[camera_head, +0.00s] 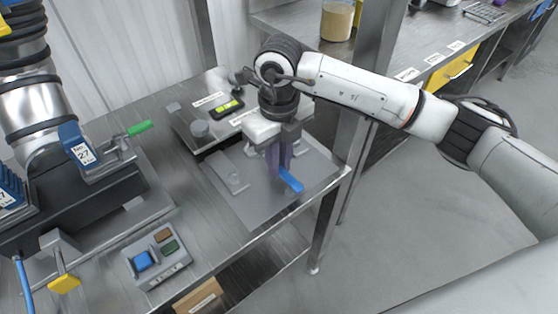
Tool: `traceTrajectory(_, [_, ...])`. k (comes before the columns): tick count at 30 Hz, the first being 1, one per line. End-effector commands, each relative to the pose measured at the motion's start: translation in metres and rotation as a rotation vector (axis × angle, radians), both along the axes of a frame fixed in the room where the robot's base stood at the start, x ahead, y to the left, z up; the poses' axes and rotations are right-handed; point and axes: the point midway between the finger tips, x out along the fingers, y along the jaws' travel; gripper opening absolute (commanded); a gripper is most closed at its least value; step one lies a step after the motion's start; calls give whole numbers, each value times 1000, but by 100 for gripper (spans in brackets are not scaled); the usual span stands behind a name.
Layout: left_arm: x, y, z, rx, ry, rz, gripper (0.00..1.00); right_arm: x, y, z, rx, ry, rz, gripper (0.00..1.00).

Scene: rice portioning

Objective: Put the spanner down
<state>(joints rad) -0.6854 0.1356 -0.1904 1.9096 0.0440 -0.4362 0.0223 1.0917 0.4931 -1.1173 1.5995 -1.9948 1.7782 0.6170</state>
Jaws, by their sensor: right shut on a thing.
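My right gripper (279,158) comes down over the right part of the metal bench, with its purplish fingers pointing down. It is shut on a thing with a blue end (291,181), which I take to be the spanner. The blue end sticks out to the lower right of the fingers. The rest of it is hidden by the fingers. It is over a flat grey plate (258,210) on the bench; I cannot tell whether it touches the plate. My left gripper is not in view.
A small clear piece (237,183) lies on the plate's left side. A scale-like unit with a green-lit display (229,106) stands behind. A button box (156,259) and a machine with a green handle (139,128) are left. The bench's right edge is close.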

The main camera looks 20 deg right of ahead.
Motion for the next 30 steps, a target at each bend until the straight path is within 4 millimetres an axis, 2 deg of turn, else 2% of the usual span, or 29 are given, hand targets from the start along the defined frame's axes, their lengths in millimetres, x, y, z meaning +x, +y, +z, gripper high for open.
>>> traceTrajectory(2, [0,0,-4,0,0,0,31,0,0,-4,0,-1,0,0])
traceTrajectory(3, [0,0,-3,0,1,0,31,0,0,-3,0,0,0,20])
traceTrajectory(6, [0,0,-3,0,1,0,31,0,0,-2,0,0,0,34])
traceTrajectory(14, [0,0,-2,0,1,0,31,0,0,-2,0,0,0,34])
traceTrajectory(18, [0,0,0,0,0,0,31,1,0,6,1,-3,0,34])
traceTrajectory(23, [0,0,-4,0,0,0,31,1,0,34,0,-6,0,34])
traceTrajectory(30, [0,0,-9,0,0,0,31,1,1,86,0,-5,0,34])
